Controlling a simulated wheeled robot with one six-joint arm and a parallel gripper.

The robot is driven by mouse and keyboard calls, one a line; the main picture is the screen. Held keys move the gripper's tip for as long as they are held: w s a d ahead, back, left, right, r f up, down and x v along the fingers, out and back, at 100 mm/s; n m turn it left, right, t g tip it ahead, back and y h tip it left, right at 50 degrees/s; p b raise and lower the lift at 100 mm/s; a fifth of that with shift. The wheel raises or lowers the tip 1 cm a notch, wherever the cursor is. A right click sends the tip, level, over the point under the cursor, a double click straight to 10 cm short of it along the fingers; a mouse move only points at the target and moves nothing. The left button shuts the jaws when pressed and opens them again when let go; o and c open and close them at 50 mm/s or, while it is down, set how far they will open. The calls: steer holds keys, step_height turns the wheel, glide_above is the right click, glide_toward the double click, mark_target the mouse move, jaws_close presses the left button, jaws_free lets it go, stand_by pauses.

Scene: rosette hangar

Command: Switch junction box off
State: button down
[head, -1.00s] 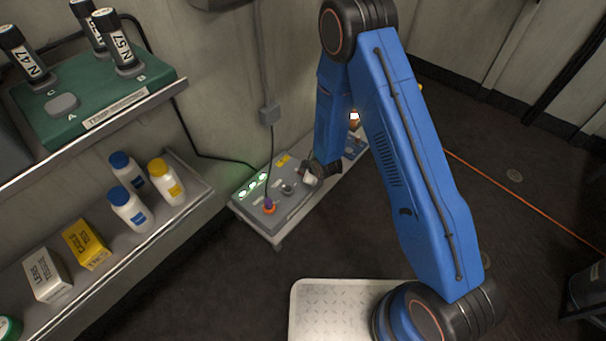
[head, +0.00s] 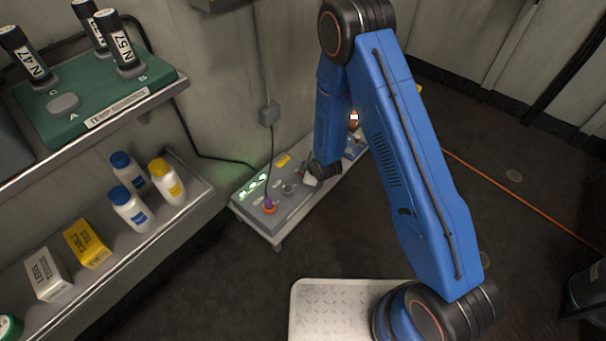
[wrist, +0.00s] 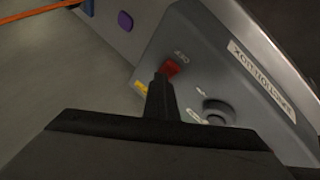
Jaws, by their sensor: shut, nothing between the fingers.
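The junction box (wrist: 213,62) fills much of the wrist view, a grey case with its label upside down along one edge. A small red switch (wrist: 171,68) sits on its face beside small lettering. My gripper (wrist: 160,86) is shut and empty, its tips right at the lower edge of the red switch. I cannot tell whether they touch it. A dark round knob (wrist: 218,112) is on the same face, to the right of the fingers. In the head view my gripper (head: 310,181) is low over a grey panel unit, partly hidden by my arm.
Shelves at left hold bottles (head: 131,209), boxes (head: 88,243) and a green sensor rack (head: 95,105). An orange cable (head: 520,199) crosses the floor at right.

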steer(key=shift+s+d, duration=0.15)
steer(key=shift+d, duration=0.05)
stand_by(1.1)
steer(key=shift+w+a+r, duration=0.1)
steer(key=shift+a+r, duration=0.05)
steer(key=shift+r, duration=0.7)
steer(key=shift+w+a+r, duration=0.1)
steer(key=shift+r, duration=0.75)
steer(key=shift+w+a+r, duration=0.1)
steer(key=shift+a+r, duration=0.05)
steer(key=shift+r, duration=0.7)
